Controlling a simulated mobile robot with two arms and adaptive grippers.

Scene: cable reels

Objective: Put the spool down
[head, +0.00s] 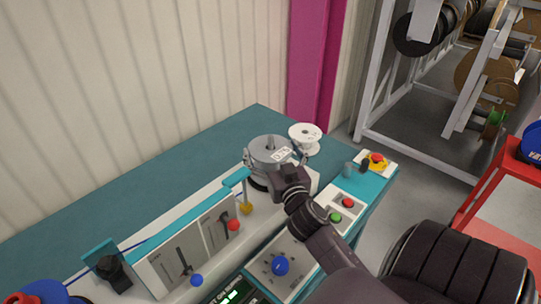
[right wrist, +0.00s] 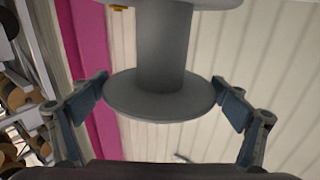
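My right gripper (head: 275,159) has one finger on each side of the spool's flange. In the right wrist view the spool (right wrist: 162,50) shows its core and two flanges. The fingers of my right gripper (right wrist: 160,85) meet the rim of the nearer flange on both sides. The spool's underside is hidden in the head view. My left gripper is in neither view.
A white spool (head: 305,133) stands just right of the grey one. The machine's panel (head: 190,260) has levers and coloured knobs. A teal table (head: 190,175) has clear surface behind the machine. A rack of cable reels (head: 485,80) and a red cart (head: 515,165) stand at the right.

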